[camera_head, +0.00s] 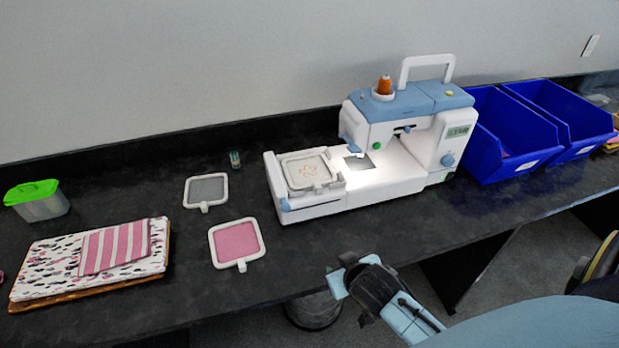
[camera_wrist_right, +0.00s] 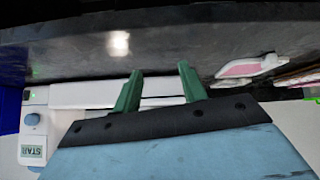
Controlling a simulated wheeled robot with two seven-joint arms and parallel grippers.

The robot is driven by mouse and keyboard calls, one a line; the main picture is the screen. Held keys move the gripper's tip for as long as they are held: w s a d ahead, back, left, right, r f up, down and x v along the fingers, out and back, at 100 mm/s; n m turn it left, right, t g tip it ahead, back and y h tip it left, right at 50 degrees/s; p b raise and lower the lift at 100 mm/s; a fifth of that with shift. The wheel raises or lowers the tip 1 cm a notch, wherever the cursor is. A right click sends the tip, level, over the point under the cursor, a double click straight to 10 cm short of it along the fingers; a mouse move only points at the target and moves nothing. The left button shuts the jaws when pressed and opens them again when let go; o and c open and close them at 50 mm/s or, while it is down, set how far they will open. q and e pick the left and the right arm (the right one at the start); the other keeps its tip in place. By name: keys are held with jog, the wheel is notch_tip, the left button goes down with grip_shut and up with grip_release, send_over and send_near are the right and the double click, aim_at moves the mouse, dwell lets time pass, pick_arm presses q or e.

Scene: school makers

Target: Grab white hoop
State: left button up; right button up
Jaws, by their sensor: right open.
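Three white-framed hoops are in the head view. One hoop with whitish fabric (camera_head: 307,171) is on the left bed of the sewing machine (camera_head: 398,180). A hoop with grey fabric (camera_head: 206,190) lies flat on the dark counter. A hoop with pink fabric (camera_head: 237,243) lies in front of it and also shows in the right wrist view (camera_wrist_right: 250,66). My right gripper (camera_head: 348,273) is at the counter's front edge, right of the pink hoop and apart from all hoops. Its green fingers (camera_wrist_right: 160,68) are spread and empty. My left gripper is not in view.
Folded fabric (camera_head: 60,265) lies on a board at the left, with a green-lidded box (camera_head: 38,200) behind it. A small spool (camera_head: 235,160) stands near the wall. Blue bins (camera_head: 505,135) stand right of the machine. The counter in front of the machine is clear.

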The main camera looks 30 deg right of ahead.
jog(key=w+d+r+m+t+h, duration=0.15)
jog(key=w+d+r+t, duration=0.3)
jog(key=w+r, duration=0.5)
send_near(319, 188)
jog(key=d+x, duration=0.1)
jog(key=x, duration=0.3)
jog(key=shift+y, duration=0.25)
jog(key=shift+a+b+x, duration=0.2)
jog(key=shift+b+x, duration=0.1)
jog(key=shift+x, duration=1.1)
jog(key=shift+a+b+x, duration=0.15)
jog(key=shift+b+x, duration=0.1)
jog(key=shift+x, duration=1.2)
jog(key=shift+c, duration=0.4)
grip_shut()
